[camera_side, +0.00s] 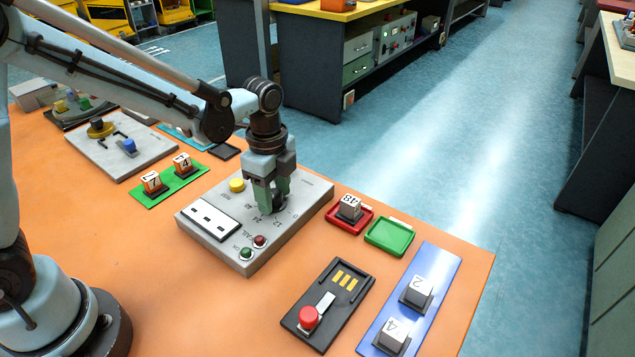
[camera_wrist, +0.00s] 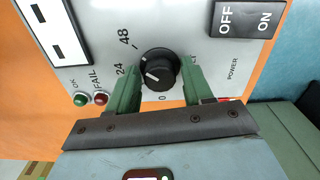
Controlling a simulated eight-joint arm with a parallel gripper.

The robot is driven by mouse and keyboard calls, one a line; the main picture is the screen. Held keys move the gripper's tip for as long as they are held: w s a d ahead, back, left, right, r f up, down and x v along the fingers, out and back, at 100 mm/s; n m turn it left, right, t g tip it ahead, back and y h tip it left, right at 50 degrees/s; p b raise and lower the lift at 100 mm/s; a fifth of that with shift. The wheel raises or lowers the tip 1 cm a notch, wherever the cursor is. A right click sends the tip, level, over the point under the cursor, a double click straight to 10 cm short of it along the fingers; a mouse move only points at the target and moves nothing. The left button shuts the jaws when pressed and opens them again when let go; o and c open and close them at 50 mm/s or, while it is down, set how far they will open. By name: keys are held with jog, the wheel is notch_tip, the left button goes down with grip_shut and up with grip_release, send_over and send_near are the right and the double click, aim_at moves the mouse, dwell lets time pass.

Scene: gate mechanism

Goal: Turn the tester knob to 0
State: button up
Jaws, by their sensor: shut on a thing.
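The tester is a grey box (camera_side: 310,200) on the orange table. Its black round knob (camera_wrist: 158,70) shows in the wrist view between my green fingers. My gripper (camera_side: 270,205) points down over the tester and is shut on the knob; in the wrist view the fingers (camera_wrist: 158,78) lie on its left and right sides. The knob's white mark (camera_wrist: 152,76) points to the lower left, between the 24 label (camera_wrist: 121,70) and the 0 label (camera_wrist: 162,97). The 48 label (camera_wrist: 125,36) is at the upper left. My left finger hides part of the scale.
The tester also carries a yellow button (camera_side: 237,185), a white slotted panel (camera_side: 209,219), OK and FAIL lamps (camera_wrist: 90,98) and an ON/OFF switch (camera_wrist: 242,18). A red tray (camera_side: 367,218) with a numbered block, a green tray (camera_side: 389,237) and a black red-knobbed panel (camera_side: 340,285) stand nearby.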

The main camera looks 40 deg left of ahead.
aim_at(273, 193)
jog(key=n, duration=1.9)
jog(key=shift+n, duration=0.3)
jog(key=n, duration=0.6)
dwell(0.4)
jog(key=o, duration=0.8)
jog(key=shift+c, duration=0.2)
notch_tip(273, 193, up, 12)
